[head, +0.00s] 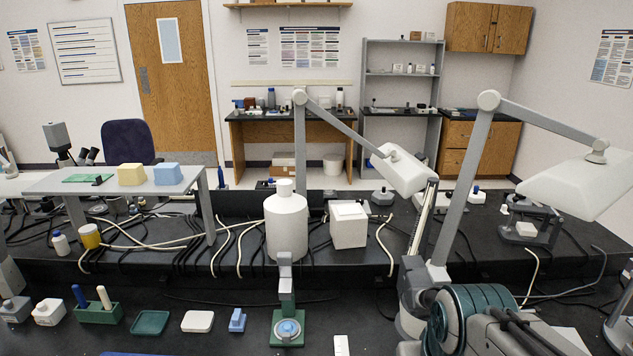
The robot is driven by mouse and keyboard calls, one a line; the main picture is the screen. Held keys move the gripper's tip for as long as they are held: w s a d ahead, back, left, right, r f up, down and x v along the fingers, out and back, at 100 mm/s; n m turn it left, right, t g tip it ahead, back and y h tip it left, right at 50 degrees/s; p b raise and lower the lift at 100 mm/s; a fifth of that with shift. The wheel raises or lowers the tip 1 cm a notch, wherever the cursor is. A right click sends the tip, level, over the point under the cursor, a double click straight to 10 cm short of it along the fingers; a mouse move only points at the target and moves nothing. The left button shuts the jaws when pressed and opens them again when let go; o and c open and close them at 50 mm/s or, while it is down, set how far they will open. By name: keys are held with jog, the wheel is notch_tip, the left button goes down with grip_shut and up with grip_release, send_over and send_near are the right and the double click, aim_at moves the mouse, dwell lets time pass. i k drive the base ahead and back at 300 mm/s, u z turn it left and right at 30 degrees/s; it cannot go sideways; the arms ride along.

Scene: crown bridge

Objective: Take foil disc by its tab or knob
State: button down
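A small stand with a green base (279,341) and a grey upright post is near the front edge, at the bottom middle of the head view. A round pale grey disc (288,330) with a blue centre lies on its base. It may be the foil disc, but the picture is too small to make out a tab or knob for certain. My arm's dark teal and grey links fill the bottom right. My gripper's fingertips do not show, so its state and its place relative to the disc are hidden.
A white bottle (286,226) and a white box (349,225) stand behind the stand. A blue block (237,320), a white pad (198,321), a green tray (150,322) and a green holder (100,313) lie to the left. Lamp arms (468,180) and loose cables cross the bench at right.

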aim_at(287, 328)
jog(key=u, duration=0.55)
jog(key=k, duration=1.3)
jog(key=u, duration=1.05)
jog(key=i, duration=1.25)
jog(key=z, duration=0.85)
jog(key=i, duration=0.55)
jog(key=z, duration=0.7)
